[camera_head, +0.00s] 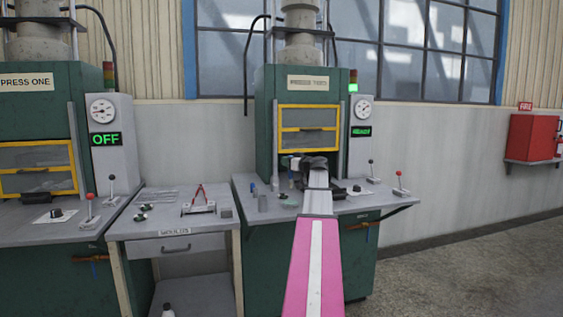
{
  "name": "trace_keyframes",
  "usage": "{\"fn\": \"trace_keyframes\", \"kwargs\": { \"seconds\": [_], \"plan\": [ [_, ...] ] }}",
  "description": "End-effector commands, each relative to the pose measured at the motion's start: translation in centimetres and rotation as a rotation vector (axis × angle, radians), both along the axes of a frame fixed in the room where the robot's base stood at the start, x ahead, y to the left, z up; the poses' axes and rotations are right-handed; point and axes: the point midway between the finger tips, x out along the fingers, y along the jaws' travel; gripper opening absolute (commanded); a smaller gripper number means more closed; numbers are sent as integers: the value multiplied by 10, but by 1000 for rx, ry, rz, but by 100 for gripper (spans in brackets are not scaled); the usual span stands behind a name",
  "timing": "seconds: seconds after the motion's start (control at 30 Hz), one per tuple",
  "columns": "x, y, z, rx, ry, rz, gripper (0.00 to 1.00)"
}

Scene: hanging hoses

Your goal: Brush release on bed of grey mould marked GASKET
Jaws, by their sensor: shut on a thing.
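My gripper (306,163) is at the opening of the right-hand press (268,110), below its yellow-framed guard (308,128). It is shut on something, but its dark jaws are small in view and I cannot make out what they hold. My arm hides the middle of the bench and part of the press opening. I cannot make out a brush, a grey mould or the word GASKET.
A side table (165,229) holds a red-handled tool (198,194) and small parts. Press One (30,120) at left reads OFF. A red fire box (533,137) hangs at right. The floor (480,265) at right is clear.

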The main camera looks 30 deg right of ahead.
Motion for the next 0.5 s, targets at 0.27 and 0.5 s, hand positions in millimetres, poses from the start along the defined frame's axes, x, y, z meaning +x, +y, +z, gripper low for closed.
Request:
{"fn": "trace_keyframes", "kwargs": {
  "seconds": [0.27, 0.5],
  "plan": [
    [0, 0, -12, 1, 0, 0, 1],
    [0, 0, -34, 1, 0, 0, 1]
  ]
}}
